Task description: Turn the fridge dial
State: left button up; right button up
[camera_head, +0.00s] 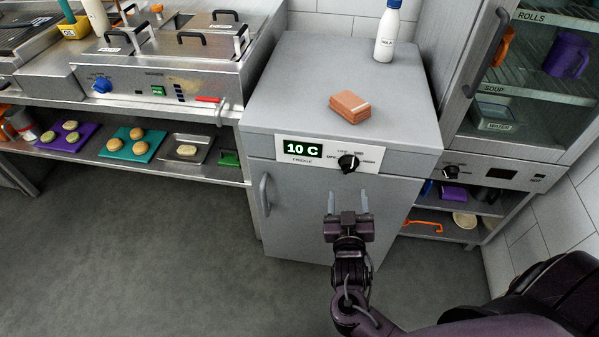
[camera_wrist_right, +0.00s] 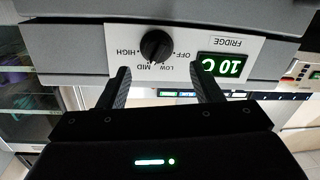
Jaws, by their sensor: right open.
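The fridge (camera_head: 215,205) is a grey cabinet with a white control panel on its upper front. The panel has a green display (camera_head: 302,149) reading 10 C and a black round dial (camera_head: 348,162). In the right wrist view the dial (camera_wrist_right: 156,46) appears upside down, with OFF, LOW, MID and HIGH marked around it. My right gripper (camera_head: 348,202) is open and empty, in front of the fridge and below the dial in the head view. In the right wrist view its fingers (camera_wrist_right: 163,88) stand apart, with the dial between and beyond them, apparently not touched. My left gripper is not in view.
A brown stack (camera_head: 350,107) and a white bottle (camera_head: 387,32) with a blue cap stand on the fridge top. The fridge handle (camera_head: 265,194) is at the door's left. A fryer counter (camera_head: 190,70) stands left, a glass-door cabinet (camera_head: 525,75) right. The floor in front is clear.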

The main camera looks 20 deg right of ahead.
aim_at(348, 170)
jog(key=w+d, duration=0.1)
jog(key=w+d+r, duration=0.1)
jog(key=w, duration=0.1)
jog(key=shift+w+d, duration=0.1)
jog(key=shift+w, duration=0.1)
jog(key=x, duration=0.2)
jog(key=shift+w, duration=0.25)
jog(key=shift+w+d, duration=0.35)
jog(key=shift+w, duration=0.25)
jog(key=c, duration=1)
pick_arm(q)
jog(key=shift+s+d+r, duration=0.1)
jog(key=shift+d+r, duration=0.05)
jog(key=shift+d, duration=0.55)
pick_arm(e)
jog(key=shift+f, duration=0.1)
